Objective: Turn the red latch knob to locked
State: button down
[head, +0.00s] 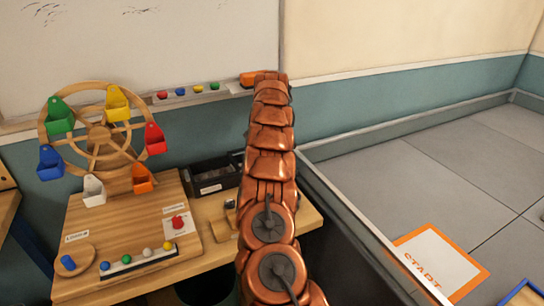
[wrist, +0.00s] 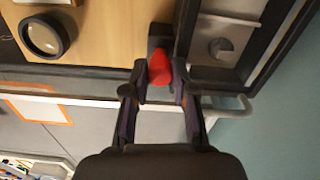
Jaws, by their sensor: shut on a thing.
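A red knob (head: 178,222) sits on a white plate on the wooden board, in the head view. A small label lies just above the plate, too small to read. My gripper (wrist: 160,75) is shut on a red piece (wrist: 160,68) in the wrist view. A dark block (wrist: 159,36) is right behind that piece. My arm hides the gripper and this piece in the head view. The held piece seems to be apart from the knob on the plate, near the table's right edge. I cannot tell what it is.
A black ring with a pale middle (wrist: 45,36) lies on the tabletop. A dark tray (head: 215,186) stands at the back. A toy wheel with coloured buckets (head: 103,137) is on the board at left. A walled floor area (head: 430,170) lies right.

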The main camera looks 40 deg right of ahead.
jog(key=shift+r, duration=0.1)
jog(key=c, duration=0.9)
grip_release()
jog(key=n+p, duration=0.2)
jog(key=n, duration=0.2)
jog(key=shift+s, duration=0.1)
jog(key=n+p, duration=0.2)
jog(key=n, duration=0.3)
jog(key=shift+n+p, duration=0.3)
jog(key=shift+p, duration=0.05)
jog(key=n+p, duration=0.3)
jog(key=n, duration=0.1)
jog(key=shift+d+r, duration=0.1)
jog(key=n+p, duration=0.4)
